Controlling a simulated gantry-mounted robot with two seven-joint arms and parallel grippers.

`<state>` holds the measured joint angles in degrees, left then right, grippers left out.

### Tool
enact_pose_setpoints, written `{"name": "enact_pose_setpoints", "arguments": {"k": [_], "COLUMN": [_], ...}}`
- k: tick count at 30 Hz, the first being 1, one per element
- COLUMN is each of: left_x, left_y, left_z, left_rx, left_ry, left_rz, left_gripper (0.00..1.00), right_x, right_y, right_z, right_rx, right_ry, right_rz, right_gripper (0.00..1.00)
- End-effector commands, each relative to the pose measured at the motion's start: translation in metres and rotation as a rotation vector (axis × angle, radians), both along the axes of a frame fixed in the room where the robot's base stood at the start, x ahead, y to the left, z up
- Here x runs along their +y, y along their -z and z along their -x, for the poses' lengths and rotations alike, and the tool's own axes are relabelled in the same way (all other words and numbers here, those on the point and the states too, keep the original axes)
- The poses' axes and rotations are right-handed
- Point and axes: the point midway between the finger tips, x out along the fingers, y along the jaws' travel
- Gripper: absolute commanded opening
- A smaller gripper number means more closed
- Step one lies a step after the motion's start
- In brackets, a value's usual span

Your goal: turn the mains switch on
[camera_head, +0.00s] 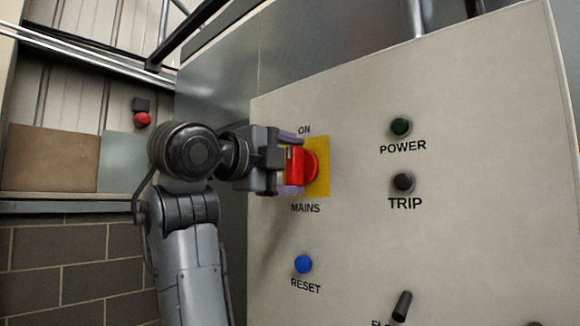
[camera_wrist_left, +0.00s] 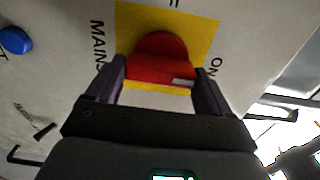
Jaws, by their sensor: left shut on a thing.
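The mains switch (camera_head: 311,166) is a red rotary knob on a yellow plate (camera_head: 322,188). The word ON is above the plate and MAINS below it on the grey panel. My left gripper (camera_head: 292,164) comes in from the left and is shut on the knob's handle, one finger above and one below. In the left wrist view the red knob (camera_wrist_left: 160,58) sits between the two dark purple fingers. The knob's exact angle is partly hidden by my gripper. My right gripper is not in view.
The panel (camera_head: 350,245) also carries a dark green POWER lamp (camera_head: 401,127), a dark TRIP lamp (camera_head: 403,182), a blue RESET button (camera_head: 303,264) and a black selector (camera_head: 402,306). A red button (camera_head: 142,119) is on the wall at far left.

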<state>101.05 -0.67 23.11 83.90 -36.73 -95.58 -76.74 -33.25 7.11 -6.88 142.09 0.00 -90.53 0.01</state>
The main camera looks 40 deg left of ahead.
Motion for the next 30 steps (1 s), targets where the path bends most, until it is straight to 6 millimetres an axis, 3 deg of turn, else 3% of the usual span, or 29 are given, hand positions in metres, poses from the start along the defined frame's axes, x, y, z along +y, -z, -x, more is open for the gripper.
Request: {"name": "enact_pose_setpoints", "arguments": {"k": [2, 3, 7, 19, 30], "left_x": [-0.002, -0.002, -0.001, -0.001, 0.001], "left_y": [0.000, 0.000, 0.000, 0.001, 0.002], "left_z": [0.000, -0.001, 0.000, 0.011, 0.072], "left_rx": [0.001, 0.001, 0.001, -0.002, -0.003], "left_ry": [0.001, 0.001, 0.001, 0.001, 0.002], "left_rz": [-0.007, -0.007, -0.006, -0.003, -0.003], "left_gripper": [0.51, 0.83, 1.00, 1.00, 1.00], "right_x": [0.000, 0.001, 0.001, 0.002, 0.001], "right_y": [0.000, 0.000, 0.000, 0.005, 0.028], "right_z": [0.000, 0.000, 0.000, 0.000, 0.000], "right_rx": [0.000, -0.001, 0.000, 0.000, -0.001], "right_ry": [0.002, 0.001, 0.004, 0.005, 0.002], "right_rz": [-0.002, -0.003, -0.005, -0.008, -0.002], "right_gripper": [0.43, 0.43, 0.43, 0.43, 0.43]}}
